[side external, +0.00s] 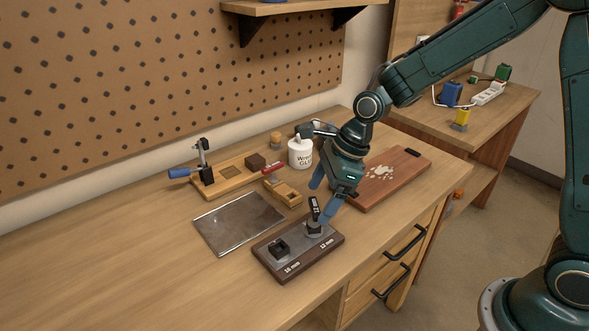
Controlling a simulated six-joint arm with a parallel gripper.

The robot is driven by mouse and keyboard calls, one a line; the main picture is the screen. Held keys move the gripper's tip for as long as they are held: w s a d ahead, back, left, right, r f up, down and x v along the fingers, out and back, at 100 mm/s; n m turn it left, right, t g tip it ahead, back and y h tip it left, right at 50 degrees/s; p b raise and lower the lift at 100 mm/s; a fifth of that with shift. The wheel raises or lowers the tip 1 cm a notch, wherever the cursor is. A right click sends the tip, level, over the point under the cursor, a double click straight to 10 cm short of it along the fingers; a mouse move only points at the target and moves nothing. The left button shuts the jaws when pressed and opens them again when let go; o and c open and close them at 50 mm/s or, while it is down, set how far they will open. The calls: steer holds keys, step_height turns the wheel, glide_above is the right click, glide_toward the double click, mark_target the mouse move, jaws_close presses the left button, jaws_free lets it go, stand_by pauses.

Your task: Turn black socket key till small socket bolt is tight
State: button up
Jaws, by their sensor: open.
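The black socket key (314,209) stands upright over the bolt position at the right end of a dark block (286,270) with a grey top plate. That end has a label that seems to read 12 mm. The small socket bolt under the key is hidden. A larger dark bolt or socket (280,247) sits at the left end, by a label that seems to read 16 mm. My gripper (318,204) is open, its blue fingers spread at the key's upper part, one behind it and one at its right. I cannot tell whether either finger touches the key.
A metal sheet (238,223) lies left of the block. Behind are a wooden clamp fixture (232,178), a small wooden tray (288,194) and a white glue pot (300,153). A reddish board (395,178) lies right of my gripper. The bench's left front is clear.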

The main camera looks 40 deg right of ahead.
mark_target(316, 206)
steer(key=shift+x, duration=2.7)
steer(key=c, duration=1.1)
